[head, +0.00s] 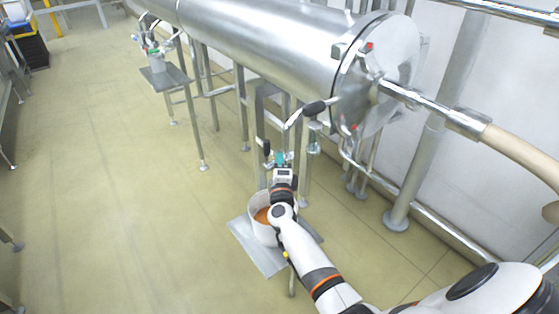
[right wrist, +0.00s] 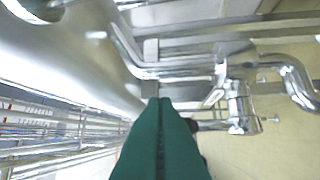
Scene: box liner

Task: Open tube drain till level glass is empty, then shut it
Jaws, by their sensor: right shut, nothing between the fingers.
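The large steel tube (head: 270,45) runs from the upper left to its round end cap at the right in the head view. My right gripper (head: 280,158) is below the tube near its capped end, above a white bucket. Its green fingers (right wrist: 160,110) are shut with nothing between them. In the right wrist view a shiny drain valve and pipe (right wrist: 240,90) are to the right of the fingertips, apart from them. A black-tipped lever (head: 314,108) sticks out by the end cap. I cannot make out the level glass. My left gripper is out of view.
The white bucket (head: 258,232) holds orange-brown liquid and stands on a low grey platform (head: 262,262), partly behind my right arm. A second small stand (head: 165,78) is farther along the tube. A beige hose (head: 515,150) leaves the end cap.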

